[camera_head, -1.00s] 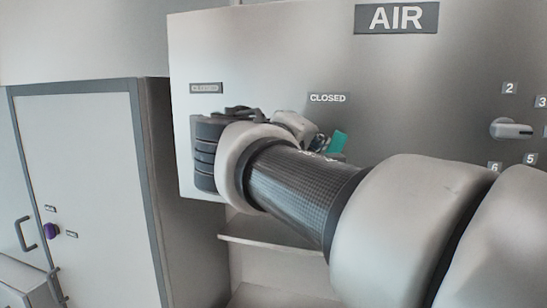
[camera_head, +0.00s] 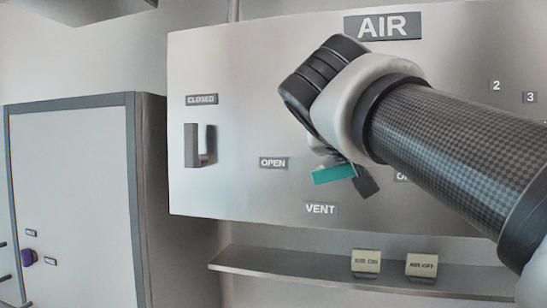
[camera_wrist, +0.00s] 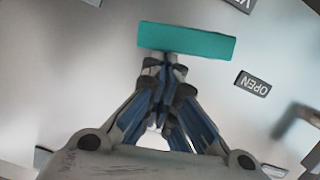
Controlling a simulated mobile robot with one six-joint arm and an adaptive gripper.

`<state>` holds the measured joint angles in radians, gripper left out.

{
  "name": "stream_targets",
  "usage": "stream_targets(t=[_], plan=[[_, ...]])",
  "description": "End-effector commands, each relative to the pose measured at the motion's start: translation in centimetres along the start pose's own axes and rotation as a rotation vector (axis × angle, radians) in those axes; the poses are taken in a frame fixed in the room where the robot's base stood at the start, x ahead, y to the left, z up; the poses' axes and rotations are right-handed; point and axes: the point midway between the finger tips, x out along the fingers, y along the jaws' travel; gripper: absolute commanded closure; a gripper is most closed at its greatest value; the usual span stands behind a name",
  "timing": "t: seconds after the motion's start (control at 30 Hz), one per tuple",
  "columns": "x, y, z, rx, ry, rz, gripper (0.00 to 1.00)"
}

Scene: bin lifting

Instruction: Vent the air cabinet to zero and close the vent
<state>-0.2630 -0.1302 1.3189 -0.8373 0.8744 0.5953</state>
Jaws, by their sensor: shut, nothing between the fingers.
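The grey AIR cabinet panel (camera_head: 235,195) fills the middle of the head view. A teal handle (camera_head: 334,174) sits above the VENT label (camera_head: 320,209), its visible left part near level and lower right of an OPEN label (camera_head: 273,163). My wrist hides its right part. In the wrist view the teal handle (camera_wrist: 187,42) is a bar across the top. My gripper (camera_wrist: 163,62) is shut and empty, its tips at the bar's lower edge; contact cannot be told. An OPEN label (camera_wrist: 253,84) lies right of the tips. No pressure gauge is visible.
A grey lever (camera_head: 193,146) hangs below the CLOSED label (camera_head: 201,99) at the panel's left. A shelf (camera_head: 300,271) below carries two small yellowish tags (camera_head: 366,262). A cabinet (camera_head: 72,200) with a purple knob (camera_head: 28,257) stands left. My arm covers the panel's right side.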

Motion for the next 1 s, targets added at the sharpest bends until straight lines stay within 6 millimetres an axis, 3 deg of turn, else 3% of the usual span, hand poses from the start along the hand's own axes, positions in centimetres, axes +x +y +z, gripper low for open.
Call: stream_targets(t=[0.17, 1.0], plan=[[0.2, 0.57, 0.88, 0.111, 0.0, -0.026, 1.0], [0.35, 0.97, 1.43, 0.1, -0.001, -0.025, 1.0]])
